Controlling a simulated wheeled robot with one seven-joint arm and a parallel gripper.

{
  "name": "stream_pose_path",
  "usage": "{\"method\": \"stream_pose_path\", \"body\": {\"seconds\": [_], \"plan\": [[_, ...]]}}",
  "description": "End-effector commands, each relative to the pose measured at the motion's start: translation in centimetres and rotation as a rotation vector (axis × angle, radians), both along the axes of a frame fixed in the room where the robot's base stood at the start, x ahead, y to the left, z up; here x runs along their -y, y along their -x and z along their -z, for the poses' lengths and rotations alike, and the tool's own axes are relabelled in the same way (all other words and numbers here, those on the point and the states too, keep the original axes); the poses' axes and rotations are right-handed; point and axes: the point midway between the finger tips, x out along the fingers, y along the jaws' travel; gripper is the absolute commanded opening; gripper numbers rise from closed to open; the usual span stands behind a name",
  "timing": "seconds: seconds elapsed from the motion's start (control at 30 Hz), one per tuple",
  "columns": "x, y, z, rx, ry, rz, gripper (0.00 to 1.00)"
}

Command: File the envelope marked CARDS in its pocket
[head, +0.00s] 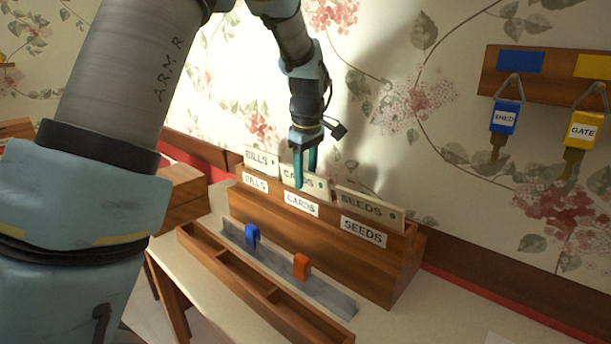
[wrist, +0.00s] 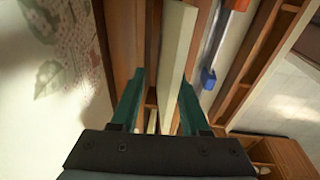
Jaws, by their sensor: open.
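The envelope marked CARDS (head: 318,186) stands in the middle pocket of the wooden holder (head: 378,270), behind the CARDS label (head: 301,203). My gripper (head: 305,180) points down at this envelope, and its fingers partly cover the lettering. In the wrist view, my gripper (wrist: 161,100) is open, with a finger on each side of a pale upright edge, likely the CARDS envelope (wrist: 176,60). The BILLS envelope (head: 262,159) stands in the left pocket and the SEEDS envelope (head: 370,207) in the right pocket. The bottoms of the envelopes are hidden by the holder's front.
A grey rail (head: 285,268) with a blue clip (head: 252,235) and an orange clip (head: 301,266) lies before the holder. A divided wooden tray (head: 215,257) lies in front of that. Tags marked SHED (head: 505,117) and GATE (head: 583,131) hang on the wall at right.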

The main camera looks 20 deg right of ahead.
Motion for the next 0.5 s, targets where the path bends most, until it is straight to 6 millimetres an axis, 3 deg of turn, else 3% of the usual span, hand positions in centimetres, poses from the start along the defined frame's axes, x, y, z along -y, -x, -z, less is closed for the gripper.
{"method": "stream_pose_path", "body": {"seconds": [0.17, 0.5], "plan": [[0.0, 0.3, -2.1, 0.004, 0.003, 0.000, 0.45], [-0.2, 1.3, -8.5, 0.003, 0.004, 0.000, 0.45]]}}
